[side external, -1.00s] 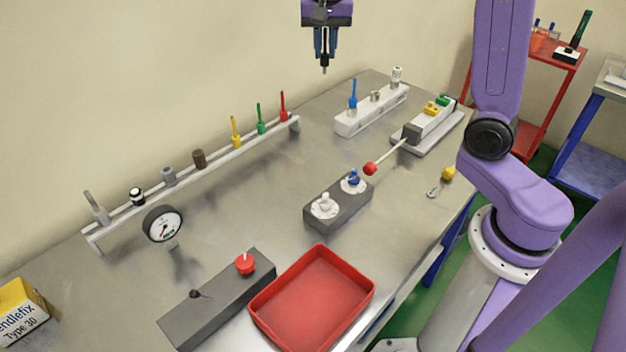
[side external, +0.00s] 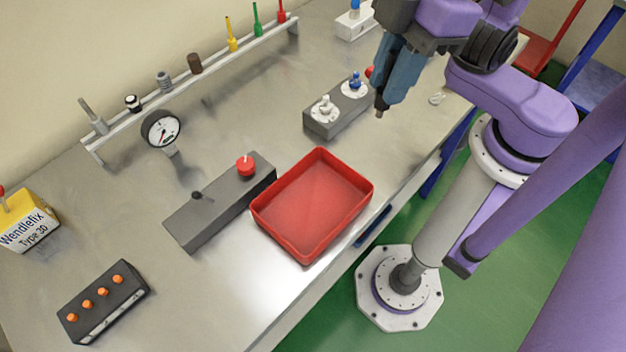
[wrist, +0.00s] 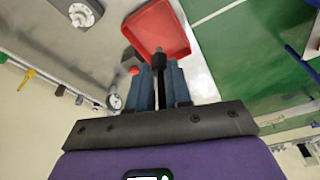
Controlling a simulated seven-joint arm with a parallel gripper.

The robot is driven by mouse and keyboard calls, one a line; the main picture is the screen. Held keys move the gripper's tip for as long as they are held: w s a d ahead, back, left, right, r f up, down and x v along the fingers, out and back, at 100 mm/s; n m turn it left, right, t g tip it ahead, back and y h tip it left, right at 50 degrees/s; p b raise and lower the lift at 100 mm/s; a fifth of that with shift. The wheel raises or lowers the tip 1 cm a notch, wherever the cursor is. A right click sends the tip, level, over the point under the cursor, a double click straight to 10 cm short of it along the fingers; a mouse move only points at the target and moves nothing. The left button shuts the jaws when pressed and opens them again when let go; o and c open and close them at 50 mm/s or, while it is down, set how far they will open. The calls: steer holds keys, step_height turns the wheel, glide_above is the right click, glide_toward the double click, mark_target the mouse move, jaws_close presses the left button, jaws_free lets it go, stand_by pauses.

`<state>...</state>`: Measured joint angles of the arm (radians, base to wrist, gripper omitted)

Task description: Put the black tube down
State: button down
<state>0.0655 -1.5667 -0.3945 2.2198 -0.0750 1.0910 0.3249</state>
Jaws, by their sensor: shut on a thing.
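My gripper (side external: 384,98) is shut on the black tube (side external: 379,113). In the side view only the tube's dark lower end shows below the blue-grey fingers. It is in the air, up and to the right of the red tray (side external: 268,226) in the picture. In the wrist view the black tube (wrist: 158,60) stands out between the fingers (wrist: 160,82), and its end overlaps the red tray (wrist: 145,22). The tray looks empty.
A grey block with white and blue knobs (side external: 336,116) stands behind the tray. A grey bar with a red knob (side external: 220,208) is left of it. A pressure gauge (side external: 162,128) and a rail of upright parts (side external: 190,82) stand farther back.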

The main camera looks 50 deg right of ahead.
steer(key=s+d+n+g, duration=0.1)
steer(key=s+n, duration=0.3)
steer(key=s, duration=0.1)
glide_above(317, 228)
steer(key=shift+d+f+x, duration=0.15)
steer(key=shift+d+x, duration=0.5)
steer(key=shift+x, duration=2.45)
steer(key=shift+d+f+x, duration=0.1)
steer(key=shift+d+x, duration=0.55)
steer(key=shift+x, duration=2.4)
steer(key=shift+d+f+x, duration=0.15)
steer(key=shift+d+x, duration=0.45)
steer(key=shift+x, duration=2.5)
steer(key=shift+f, duration=0.2)
steer(key=c, duration=1.3)
jaws_free()
